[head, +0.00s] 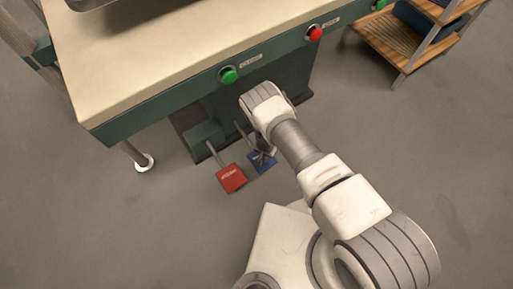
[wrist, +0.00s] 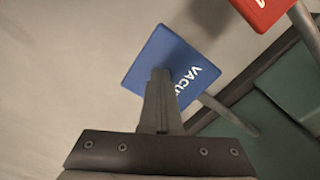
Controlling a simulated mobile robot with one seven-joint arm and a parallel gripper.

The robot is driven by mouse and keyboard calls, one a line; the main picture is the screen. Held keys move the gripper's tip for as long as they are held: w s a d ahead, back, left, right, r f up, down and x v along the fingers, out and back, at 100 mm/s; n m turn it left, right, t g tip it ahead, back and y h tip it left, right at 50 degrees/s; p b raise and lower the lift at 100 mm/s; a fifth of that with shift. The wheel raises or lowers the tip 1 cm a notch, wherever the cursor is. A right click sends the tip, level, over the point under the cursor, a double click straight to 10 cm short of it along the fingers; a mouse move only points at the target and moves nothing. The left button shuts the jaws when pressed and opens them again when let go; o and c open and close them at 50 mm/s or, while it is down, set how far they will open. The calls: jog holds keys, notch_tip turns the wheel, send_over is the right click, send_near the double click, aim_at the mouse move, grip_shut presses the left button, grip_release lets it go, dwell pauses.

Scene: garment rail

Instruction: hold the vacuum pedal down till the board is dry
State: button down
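The vacuum pedal is a blue square plate lettered "VACU…" (wrist: 160,48) in the wrist view, partly covered by my fingers. In the head view the blue pedal (head: 254,164) shows under the press table, partly hidden by my gripper (head: 265,155). In the wrist view my gripper (wrist: 161,73) is shut with nothing between its fingers, its tips over the middle of the pedal. I cannot tell whether they touch it or whether it is pressed down. The pale board (head: 150,70) is on top of the table; its dampness cannot be read.
A red pedal (head: 231,178) is close to the left of the blue one. A green button (head: 229,75) and a red button (head: 314,33) are on the table's front edge. A wooden shelf (head: 390,45) stands at right. The floor at left is clear.

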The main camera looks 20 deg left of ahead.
jog(key=shift+r+p, duration=1.4)
jog(key=shift+r, duration=1.1)
